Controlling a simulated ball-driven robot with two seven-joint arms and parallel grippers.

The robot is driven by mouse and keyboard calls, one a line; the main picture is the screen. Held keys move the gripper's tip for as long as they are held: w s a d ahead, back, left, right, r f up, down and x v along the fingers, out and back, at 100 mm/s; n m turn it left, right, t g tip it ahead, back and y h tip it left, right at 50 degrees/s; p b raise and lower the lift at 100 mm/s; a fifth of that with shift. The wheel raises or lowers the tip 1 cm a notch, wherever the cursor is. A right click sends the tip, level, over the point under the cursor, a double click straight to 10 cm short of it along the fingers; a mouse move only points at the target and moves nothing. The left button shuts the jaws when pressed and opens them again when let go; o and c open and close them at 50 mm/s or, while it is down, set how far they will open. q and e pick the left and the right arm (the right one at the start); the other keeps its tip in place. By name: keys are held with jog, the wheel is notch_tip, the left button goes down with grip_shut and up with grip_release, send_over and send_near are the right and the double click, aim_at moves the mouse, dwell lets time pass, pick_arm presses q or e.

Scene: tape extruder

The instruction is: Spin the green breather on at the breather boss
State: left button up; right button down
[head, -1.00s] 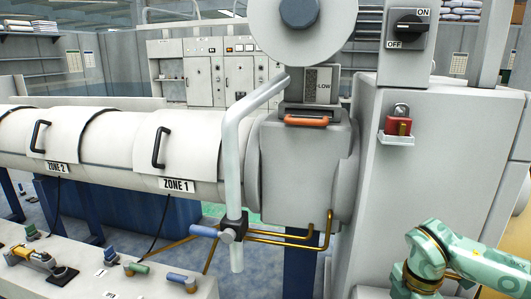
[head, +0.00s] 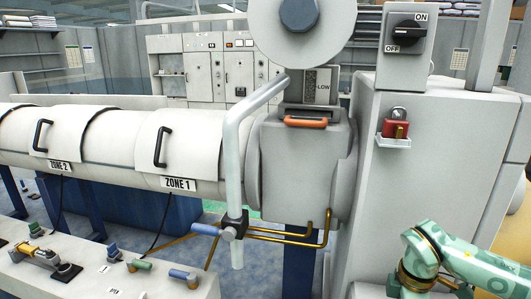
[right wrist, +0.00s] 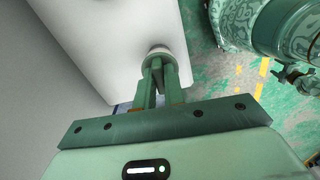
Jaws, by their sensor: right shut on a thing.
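My right gripper (right wrist: 158,70) is shut on a small green piece, which I take to be the green breather (right wrist: 157,63). The fingers hide most of it. A pale round boss (right wrist: 158,50) sits at the fingertips, against the light grey housing (right wrist: 110,35). I cannot tell whether the breather's thread is in the boss. In the head view only my right arm shows at the lower right; the gripper and boss are out of sight there. My left gripper is not in view.
The grey machine housing (head: 450,150) carries a red padlock (head: 397,128) and an on/off switch (head: 408,33). A bench (head: 60,285) with small fittings is at the lower left.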

jog(key=shift+s+r+m+p, duration=0.15)
jog(key=shift+m+p, duration=0.5)
jog(key=shift+m, duration=0.45)
jog(key=shift+m+p, duration=0.35)
jog(key=shift+m, duration=0.55)
jog(key=shift+f+m, duration=0.2)
jog(key=shift+m, duration=0.1)
jog(key=shift+r+m+p, duration=0.15)
jog(key=shift+m+p, duration=0.4)
jog(key=shift+m, duration=0.25)
jog(key=shift+m+p, duration=0.4)
jog(key=shift+m, duration=1.1)
